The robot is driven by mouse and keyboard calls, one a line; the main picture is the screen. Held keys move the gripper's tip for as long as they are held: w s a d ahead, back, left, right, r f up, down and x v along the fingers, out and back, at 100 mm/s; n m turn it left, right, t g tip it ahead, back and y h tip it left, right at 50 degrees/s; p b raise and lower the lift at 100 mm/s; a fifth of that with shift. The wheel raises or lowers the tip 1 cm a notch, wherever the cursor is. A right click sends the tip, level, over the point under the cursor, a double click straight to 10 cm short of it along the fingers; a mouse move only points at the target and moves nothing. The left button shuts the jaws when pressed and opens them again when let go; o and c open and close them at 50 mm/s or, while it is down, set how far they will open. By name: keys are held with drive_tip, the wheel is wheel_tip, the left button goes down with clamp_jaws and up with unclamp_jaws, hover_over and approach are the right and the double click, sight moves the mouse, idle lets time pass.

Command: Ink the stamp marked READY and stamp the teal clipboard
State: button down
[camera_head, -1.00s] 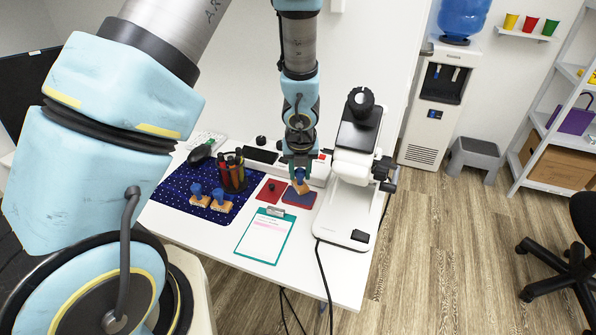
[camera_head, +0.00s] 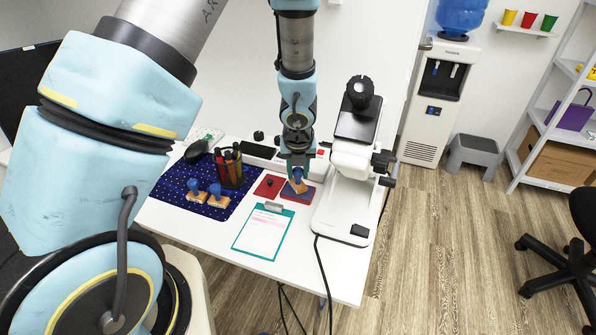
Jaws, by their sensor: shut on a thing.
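My gripper (camera_head: 298,168) points down at the back of the table and is shut on a stamp (camera_head: 295,187) with a blue handle and a wooden base. The stamp's base is over the dark blue ink pad (camera_head: 305,194) and looks to be on it or just above it; I cannot tell which. The stamp's marking is not readable. Two similar stamps (camera_head: 195,194) (camera_head: 217,200) stand on the spotted mat. The teal clipboard (camera_head: 254,253) lies flat in front of the pad, with a white sheet under its clip.
A red lid (camera_head: 268,186) with a dark knob lies left of the pad. A pen holder (camera_head: 231,173) stands on the dark blue mat (camera_head: 173,184). A white microscope-like device (camera_head: 340,216) stands close on the right.

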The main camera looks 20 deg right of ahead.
sight(298, 169)
drive_tip(key=shift+f+b, duration=0.5)
drive_tip(key=shift+f, duration=0.1)
idle(1.1)
drive_tip(key=shift+r, duration=0.15)
wheel_tip(298, 169, up, 7)
drive_tip(key=p, duration=0.7)
